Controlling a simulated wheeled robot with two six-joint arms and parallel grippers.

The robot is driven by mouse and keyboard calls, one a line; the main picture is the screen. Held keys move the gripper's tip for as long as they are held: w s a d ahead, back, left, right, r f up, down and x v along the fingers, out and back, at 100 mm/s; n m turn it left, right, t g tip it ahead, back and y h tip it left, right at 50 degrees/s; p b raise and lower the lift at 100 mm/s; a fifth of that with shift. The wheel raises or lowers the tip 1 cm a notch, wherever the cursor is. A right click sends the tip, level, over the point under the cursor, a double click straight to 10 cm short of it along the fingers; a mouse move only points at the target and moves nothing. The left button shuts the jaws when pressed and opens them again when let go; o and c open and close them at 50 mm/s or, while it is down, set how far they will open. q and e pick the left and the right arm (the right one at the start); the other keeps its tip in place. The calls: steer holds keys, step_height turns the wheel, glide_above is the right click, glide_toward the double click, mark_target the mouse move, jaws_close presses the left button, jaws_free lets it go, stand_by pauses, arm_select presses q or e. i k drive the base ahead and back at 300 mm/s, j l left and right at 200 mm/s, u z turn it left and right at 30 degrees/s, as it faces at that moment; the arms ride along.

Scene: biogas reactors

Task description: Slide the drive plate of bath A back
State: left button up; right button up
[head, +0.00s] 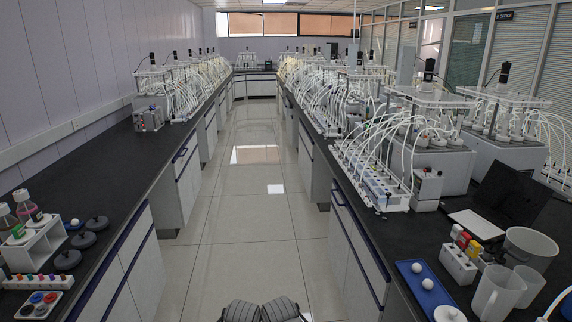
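On the right bench two grey water baths stand side by side. The nearer-left bath (440,165) has a pale drive plate (428,97) on top with a black motor standing on it. The bath to its right (500,150) has a similar drive plate (500,97) and black motor (503,73). I cannot read a label that tells which is bath A. White tubes and bottle tops show below both plates.
A white tube rack (375,180) stands before the baths. A black laptop (512,195), a white bucket (531,247), white jugs (497,292), a bottle rack (458,264) and a blue tray (425,288) crowd the near right bench. The tiled aisle (245,210) between benches is clear.

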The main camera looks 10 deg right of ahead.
mark_target(424, 82)
steer(key=i+j+z, duration=0.1)
steer(key=i+z, duration=0.2)
steer(key=i, duration=0.2)
steer(key=i+j+z, duration=0.3)
steer(key=i, duration=0.2)
steer(key=i+j+z, duration=0.3)
steer(key=i, duration=0.15)
steer(key=i+j+z, duration=0.75)
steer(key=z, duration=0.15)
steer(key=i+j+z, duration=0.2)
steer(key=j+z, duration=0.25)
steer(key=j, duration=0.2)
